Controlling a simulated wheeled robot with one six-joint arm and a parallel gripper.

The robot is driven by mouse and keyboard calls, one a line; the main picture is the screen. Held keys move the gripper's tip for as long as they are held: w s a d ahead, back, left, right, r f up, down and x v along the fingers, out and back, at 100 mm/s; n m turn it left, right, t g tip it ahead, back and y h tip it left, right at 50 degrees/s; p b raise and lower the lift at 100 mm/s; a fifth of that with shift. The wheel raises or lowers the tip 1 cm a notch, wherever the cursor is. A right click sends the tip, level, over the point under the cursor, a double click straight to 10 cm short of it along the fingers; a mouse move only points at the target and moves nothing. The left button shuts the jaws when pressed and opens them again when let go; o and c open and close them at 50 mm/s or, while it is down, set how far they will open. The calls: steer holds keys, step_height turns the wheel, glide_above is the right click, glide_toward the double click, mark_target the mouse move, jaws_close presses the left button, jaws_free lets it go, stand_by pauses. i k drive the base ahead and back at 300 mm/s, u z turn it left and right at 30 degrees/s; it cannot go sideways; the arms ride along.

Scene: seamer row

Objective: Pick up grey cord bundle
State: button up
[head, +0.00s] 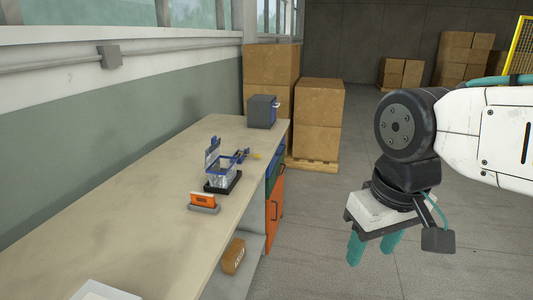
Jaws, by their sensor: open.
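I cannot make out a grey cord bundle in the head view. Small things stand on the long beige workbench (150,215), and none is clearly a cord. My gripper (374,250) hangs at the right over the grey floor, to the right of the bench. Its two teal fingers point down, apart, with nothing visible between them.
On the bench are a clear container with blue edges (220,174) on a black base, an orange block in a grey holder (203,201), and a dark grey box (262,111). A carton (233,256) sits on a lower shelf. Stacked cardboard boxes (318,117) stand behind.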

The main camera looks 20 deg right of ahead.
mark_target(242, 151)
steer(key=u, duration=0.05)
steer(key=k, duration=0.6)
steer(key=z, duration=0.8)
steer(key=i, duration=0.7)
steer(key=z, duration=0.6)
steer(key=i, duration=1.45)
steer(key=u, duration=1.2)
steer(key=i, duration=0.45)
steer(key=u, duration=0.35)
